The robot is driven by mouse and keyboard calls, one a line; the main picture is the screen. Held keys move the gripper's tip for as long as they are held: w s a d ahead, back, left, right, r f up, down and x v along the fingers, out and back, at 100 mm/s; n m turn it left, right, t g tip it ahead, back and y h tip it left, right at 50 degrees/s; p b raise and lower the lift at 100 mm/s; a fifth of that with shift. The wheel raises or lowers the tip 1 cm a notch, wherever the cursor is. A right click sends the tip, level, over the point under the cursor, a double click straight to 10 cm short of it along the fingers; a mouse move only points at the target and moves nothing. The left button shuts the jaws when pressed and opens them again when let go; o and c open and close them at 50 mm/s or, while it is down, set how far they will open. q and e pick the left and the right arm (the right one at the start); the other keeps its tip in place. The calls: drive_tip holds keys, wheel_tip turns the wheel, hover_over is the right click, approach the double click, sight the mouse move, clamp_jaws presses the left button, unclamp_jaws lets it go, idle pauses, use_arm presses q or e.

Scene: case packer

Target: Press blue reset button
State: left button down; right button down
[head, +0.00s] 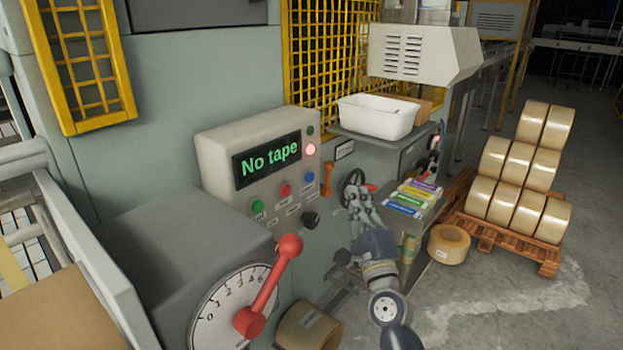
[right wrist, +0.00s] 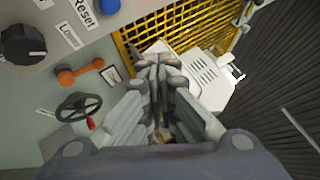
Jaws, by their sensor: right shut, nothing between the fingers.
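The blue button (head: 309,177) sits on the right side of the grey control panel (head: 215,150), beside a red button and below a lit red lamp. In the right wrist view the blue button (right wrist: 109,5) is at the top edge, partly cut off, beside a label reading "Reset". My right gripper (head: 360,192) is shut and empty. It is to the right of the panel, in front of the black handwheel, apart from the blue button. In the wrist view its closed fingertips (right wrist: 158,66) point toward the yellow mesh. My left gripper is not in view.
The panel display (head: 267,161) reads "No tape". Nearby are a green button (head: 258,207), red button (head: 285,190), black knob (head: 310,220) and orange lever (head: 327,181). A red-handled dial (head: 225,305) stands in front left. A white bin (head: 378,118) and tape rolls (head: 510,190) are right.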

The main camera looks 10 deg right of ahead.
sight(309, 177)
drive_tip(key=w+a+b, duration=0.1)
drive_tip(key=w+a, duration=0.4)
drive_tip(key=w, duration=0.1)
drive_tip(key=shift+w+b, duration=0.15)
drive_tip(key=shift+b, duration=0.15)
idle(1.3)
drive_tip(key=shift+w+a, duration=0.25)
drive_tip(key=shift+w, duration=0.1)
drive_tip(key=shift+w+a+b, duration=0.25)
drive_tip(key=shift+w+b, duration=0.05)
idle(0.7)
idle(0.4)
drive_tip(key=shift+s+d+p, duration=0.3)
drive_tip(key=shift+s+d, duration=0.2)
drive_tip(key=shift+s, duration=0.2)
